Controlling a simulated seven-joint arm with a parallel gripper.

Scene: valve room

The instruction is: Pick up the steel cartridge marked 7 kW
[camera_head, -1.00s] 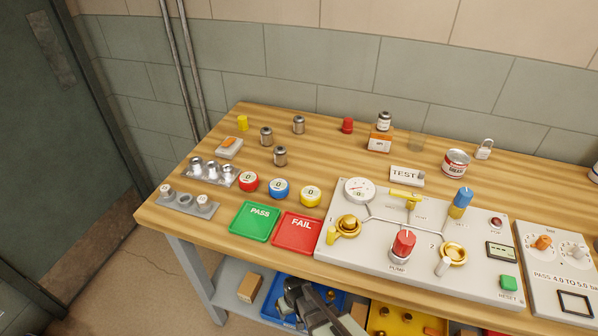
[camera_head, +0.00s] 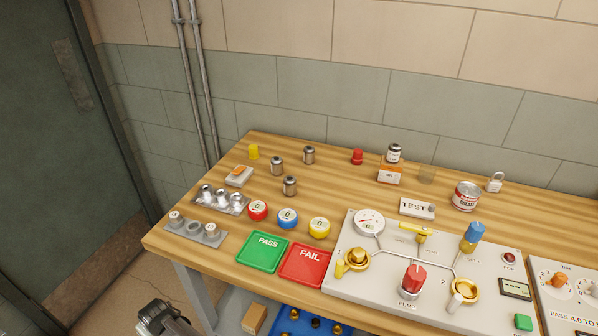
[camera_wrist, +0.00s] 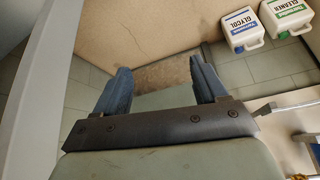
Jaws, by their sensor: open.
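Several small steel cylinders that look like cartridges stand on the wooden bench: one at the back (camera_head: 309,155), one left of it (camera_head: 277,166) and one nearer the front (camera_head: 290,187). No 7 kW marking can be read on any of them, so I cannot tell which is the marked one. My gripper (camera_wrist: 162,88) is open and empty in the wrist view, with two blue-grey fingers spread apart over the floor. In the head view, part of my arm's end (camera_head: 163,318) shows at the bottom left, below the bench top and well away from the cylinders.
The bench (camera_head: 350,190) holds a green PASS tray (camera_head: 264,252), a red FAIL tray (camera_head: 304,265), coloured round pieces, a holder with shiny metal parts (camera_head: 220,201) and a pump panel (camera_head: 440,285). White GLYCOL (camera_wrist: 243,28) and CLEANER (camera_wrist: 287,15) jugs stand on the floor.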

